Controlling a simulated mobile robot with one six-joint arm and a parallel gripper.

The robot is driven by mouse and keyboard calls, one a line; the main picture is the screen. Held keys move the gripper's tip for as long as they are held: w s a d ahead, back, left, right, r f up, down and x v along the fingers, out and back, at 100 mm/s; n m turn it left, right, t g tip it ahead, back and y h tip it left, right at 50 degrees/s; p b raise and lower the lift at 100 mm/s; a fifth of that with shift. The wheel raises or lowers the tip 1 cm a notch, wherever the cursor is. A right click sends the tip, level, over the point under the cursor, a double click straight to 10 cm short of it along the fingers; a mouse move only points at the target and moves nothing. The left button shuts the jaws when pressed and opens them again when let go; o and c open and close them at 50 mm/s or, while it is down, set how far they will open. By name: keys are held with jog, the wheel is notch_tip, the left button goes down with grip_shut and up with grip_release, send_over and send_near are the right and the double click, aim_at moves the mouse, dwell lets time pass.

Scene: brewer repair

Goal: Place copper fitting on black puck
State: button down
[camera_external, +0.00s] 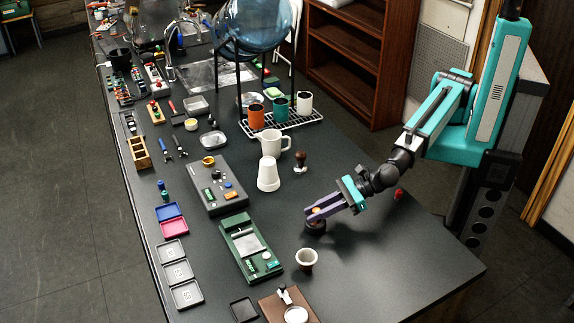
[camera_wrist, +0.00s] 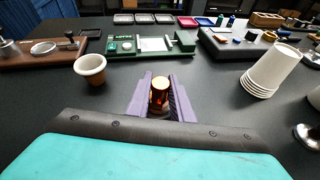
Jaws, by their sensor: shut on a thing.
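My gripper (camera_external: 318,211) has purple fingers and reaches in from the right, low over the black table. It is shut on the copper fitting (camera_external: 316,210). In the wrist view the fitting (camera_wrist: 160,92) is a shiny, upright copper cylinder between the two fingers (camera_wrist: 160,100). The black puck (camera_external: 316,228) is a small, dark round piece directly below the fingertips in the external view. The fingers partly cover it, and I cannot tell whether the fitting touches it. In the wrist view the puck is hidden behind the gripper.
A green scale (camera_external: 250,247) lies to the left. Stacked white cups (camera_external: 268,174), a white pitcher (camera_external: 272,142) and a tamper (camera_external: 301,162) stand behind. The tabletop right of the gripper is mostly clear.

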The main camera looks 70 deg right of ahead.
jog(key=shift+f, duration=0.1)
jog(key=c, duration=1.6)
grip_release()
jog(key=shift+o, duration=0.2)
jog(key=shift+b+v, duration=0.8)
jog(key=shift+v, duration=1.9)
jog(key=shift+r+p, duration=0.25)
jog(key=shift+p, duration=0.3)
jog(key=shift+p+v, duration=0.95)
jog(key=shift+p, duration=0.65)
jog(key=shift+s+d+f, duration=0.1)
jog(key=shift+f, duration=0.05)
